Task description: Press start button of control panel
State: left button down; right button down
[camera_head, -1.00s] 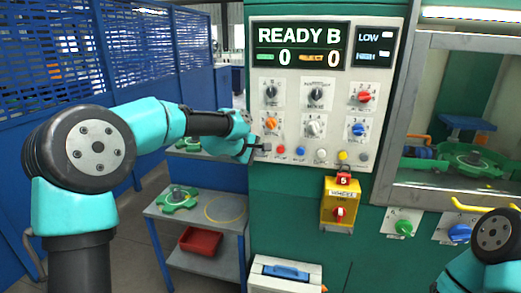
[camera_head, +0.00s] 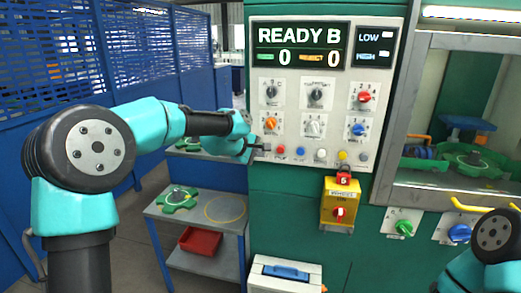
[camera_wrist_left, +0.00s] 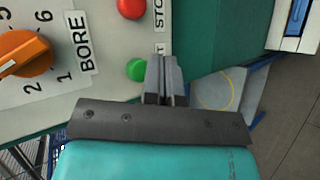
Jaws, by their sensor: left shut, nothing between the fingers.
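The white control panel (camera_head: 292,98) stands upright on a green cabinet, its display reading "READY B" with two zeros. My left gripper (camera_head: 264,148) is shut and empty at the left end of the panel's bottom button row. In the left wrist view its fingers (camera_wrist_left: 165,62) lie beside the green button (camera_wrist_left: 137,69) and overlap its edge; I cannot tell whether they touch it. The label by that button is mostly hidden, showing a final "T". The red button (camera_wrist_left: 131,8) beside a "STOP" label is just above. My right gripper is out of view.
An orange knob (camera_wrist_left: 24,54) marked "BORE" sits near the green button. A yellow box (camera_head: 338,202) with a red knob juts out below the panel. A shelf (camera_head: 225,212) stands lower left, and a windowed machine chamber (camera_head: 450,185) is at right.

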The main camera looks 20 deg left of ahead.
pick_arm(q)
jog(key=shift+w, duration=0.15)
dwell(0.6)
jog(key=shift+w, duration=0.25)
